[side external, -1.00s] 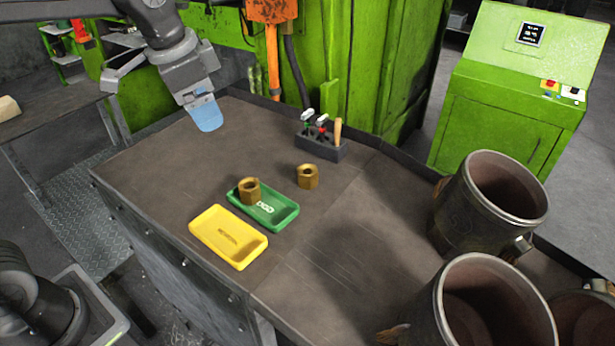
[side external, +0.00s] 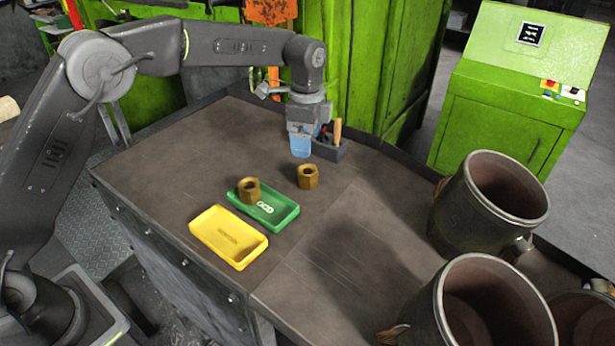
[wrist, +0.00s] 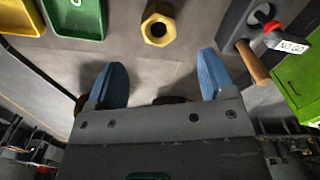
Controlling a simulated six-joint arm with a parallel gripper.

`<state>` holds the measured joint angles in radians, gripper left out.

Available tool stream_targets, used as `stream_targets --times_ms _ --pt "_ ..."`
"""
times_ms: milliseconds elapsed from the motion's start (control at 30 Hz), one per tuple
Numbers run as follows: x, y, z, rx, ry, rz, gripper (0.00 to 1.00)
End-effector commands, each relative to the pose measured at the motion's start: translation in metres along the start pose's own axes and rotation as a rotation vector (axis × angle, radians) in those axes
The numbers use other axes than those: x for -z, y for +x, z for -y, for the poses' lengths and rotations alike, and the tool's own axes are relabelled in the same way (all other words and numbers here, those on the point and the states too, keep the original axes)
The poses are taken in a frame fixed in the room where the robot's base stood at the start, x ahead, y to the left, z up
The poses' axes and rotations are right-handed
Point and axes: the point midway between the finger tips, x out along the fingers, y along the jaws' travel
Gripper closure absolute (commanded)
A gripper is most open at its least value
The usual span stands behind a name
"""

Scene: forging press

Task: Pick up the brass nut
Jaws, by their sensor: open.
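One brass nut (side external: 308,182) stands upright on the bare bench just right of the green tray. It also shows in the wrist view (wrist: 158,41), beyond the fingertips and between their lines. A second brass nut (side external: 249,193) stands in the left part of the green tray and is not seen in the wrist view. My gripper (side external: 301,150) points down above the bench, a little behind the bare-bench nut. In the wrist view its two blue fingers (wrist: 161,80) are wide apart with nothing between them.
The green tray (side external: 280,216) and yellow tray (side external: 230,262) lie in front. A dark tool holder (side external: 333,152) with a wooden handle stands close behind my gripper; a NO GO gauge (wrist: 290,46) shows there. Large metal cylinders (side external: 470,225) stand right. The bench's left side is clear.

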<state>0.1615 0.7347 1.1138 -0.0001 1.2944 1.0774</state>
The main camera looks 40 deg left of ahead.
Motion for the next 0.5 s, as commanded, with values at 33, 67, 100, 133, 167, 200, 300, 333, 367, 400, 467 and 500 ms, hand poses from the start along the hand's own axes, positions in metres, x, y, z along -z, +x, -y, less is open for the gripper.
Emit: stream_targets --times_ms 33,67,100,133,167,200,300,333,367,400,467,500 --pt "0.0 0.011 0.0 -0.004 -0.001 0.002 0.23" --pt "-0.001 0.017 -0.001 -0.004 -0.001 0.002 0.23" --pt "-0.001 0.025 -0.001 -0.004 -0.001 0.002 0.23" --pt "-0.001 0.03 -0.001 -0.003 -0.002 0.002 0.23" --pt "0.0 0.034 0.0 -0.002 -0.002 0.001 0.23" --pt "-0.001 0.039 0.0 -0.002 -0.002 0.001 0.23" --pt "-0.001 0.047 0.0 -0.001 -0.002 0.0 0.23" --pt "-0.001 0.049 0.0 0.0 -0.002 0.0 0.23" --pt "-0.001 0.05 0.0 0.0 -0.003 0.0 0.23" --pt "-0.001 0.052 0.0 0.0 -0.003 0.0 0.23" --pt "-0.001 0.058 -0.001 -0.001 -0.003 0.0 0.23" --pt "-0.002 0.063 -0.001 -0.003 -0.003 0.001 0.23"
